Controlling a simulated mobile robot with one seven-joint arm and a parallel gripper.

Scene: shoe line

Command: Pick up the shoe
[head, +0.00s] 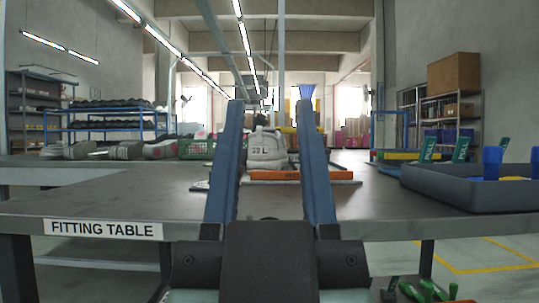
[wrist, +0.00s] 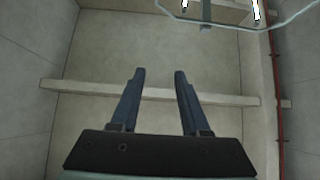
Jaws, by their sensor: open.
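A pale grey-white shoe (head: 267,150) with dark lettering on its heel stands on the fitting table (head: 140,205), ahead of me. Its lower edge meets an orange bar or block (head: 275,174) in front of it. My gripper (head: 277,104) is open, with its two long blue fingers raised in front of the camera, and the shoe shows in the gap between them. The fingers look nearer to me than the shoe, and nothing is between them. In the wrist view my gripper (wrist: 158,72) is open and empty against the ceiling; no shoe shows there.
A grey tray (head: 440,188) with blue and green items stands at the table's right. Several shoes (head: 165,149) lie in a row on a surface at the back left, beside a green basket (head: 197,149). The table's left part is clear.

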